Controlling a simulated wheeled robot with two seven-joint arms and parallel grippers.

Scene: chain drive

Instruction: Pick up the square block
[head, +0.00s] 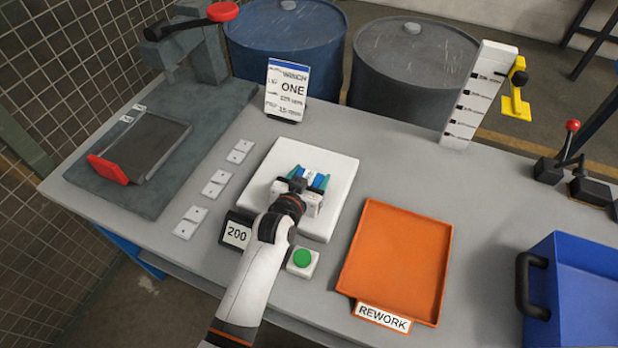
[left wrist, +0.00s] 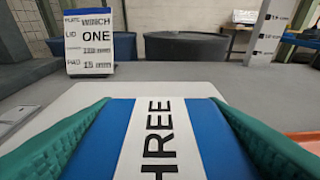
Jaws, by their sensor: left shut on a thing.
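A blue block (left wrist: 160,145) with a white band lettered "HREE" fills the lower middle of the left wrist view. My left gripper (head: 309,181) is over the white square plate (head: 340,192) on the table. Its green fingers are shut on the block, one on each side. In the head view the gripper covers most of the block, and I cannot tell whether it rests on the plate or is just above it. The block's full outline is hidden. My right gripper is not in view.
A "200" sign (head: 236,232) and a green button (head: 303,258) stand near my left arm. An orange REWORK tray (head: 398,250) lies to the right, then a blue bin (head: 580,290). A sign lettered "ONE" (head: 287,90) stands behind the plate. A grey press (head: 195,55) is at left.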

